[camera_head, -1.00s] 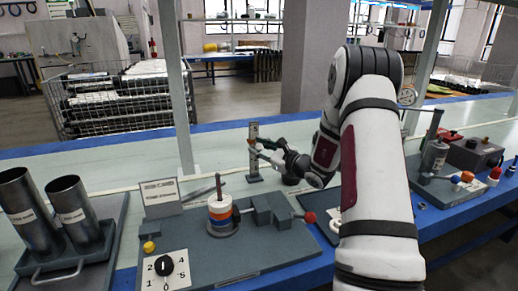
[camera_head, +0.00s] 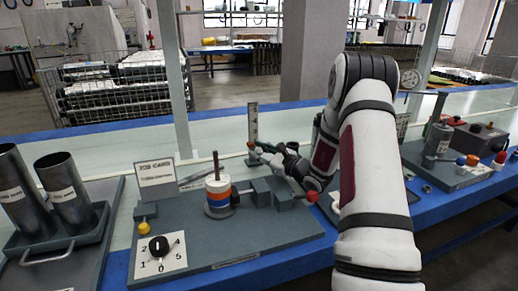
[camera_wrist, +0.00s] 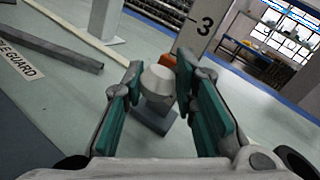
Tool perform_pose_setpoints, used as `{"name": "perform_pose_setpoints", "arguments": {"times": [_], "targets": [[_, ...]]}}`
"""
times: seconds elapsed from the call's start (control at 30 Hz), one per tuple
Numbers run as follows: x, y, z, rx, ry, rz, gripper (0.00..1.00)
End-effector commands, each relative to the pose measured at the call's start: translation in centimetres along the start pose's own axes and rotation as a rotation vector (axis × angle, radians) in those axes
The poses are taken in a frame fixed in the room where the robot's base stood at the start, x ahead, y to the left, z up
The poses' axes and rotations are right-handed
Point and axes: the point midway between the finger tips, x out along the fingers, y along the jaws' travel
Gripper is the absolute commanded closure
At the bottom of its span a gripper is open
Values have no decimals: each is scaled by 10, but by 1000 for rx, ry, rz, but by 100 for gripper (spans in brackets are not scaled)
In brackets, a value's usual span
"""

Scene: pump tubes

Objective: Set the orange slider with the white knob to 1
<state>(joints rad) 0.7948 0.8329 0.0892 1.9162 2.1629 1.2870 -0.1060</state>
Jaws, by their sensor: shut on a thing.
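The slider stands as an upright white scale post (camera_head: 253,122) on a small grey base (camera_head: 253,161) at the back of the table. In the head view the slider sits low on the post, a little above the base. My gripper (camera_head: 259,151) reaches it from the right. Its teal fingers (camera_wrist: 158,98) are shut on the white knob, one on each side. The slider's exact reading is not visible.
Stacked discs on a peg (camera_head: 218,196), a job card (camera_head: 157,178) and a black dial (camera_head: 158,246) stand in front of the post, to the left. Steel tubes (camera_head: 67,190) are at far left.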

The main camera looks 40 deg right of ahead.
Motion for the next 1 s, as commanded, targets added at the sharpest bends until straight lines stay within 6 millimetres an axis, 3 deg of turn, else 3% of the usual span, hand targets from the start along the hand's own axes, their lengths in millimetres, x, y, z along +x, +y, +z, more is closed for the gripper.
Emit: {"name": "perform_pose_setpoints", "arguments": {"times": [0.23,0.27,0.33,0.73,1.0], "targets": [[2,6,2,4,-4,12,100],[2,6,2,4,-5,13,72],[2,5,2,4,-5,12,56],[-4,2,1,2,-1,4,56],[-51,1,1,2,1,3,56]]}}
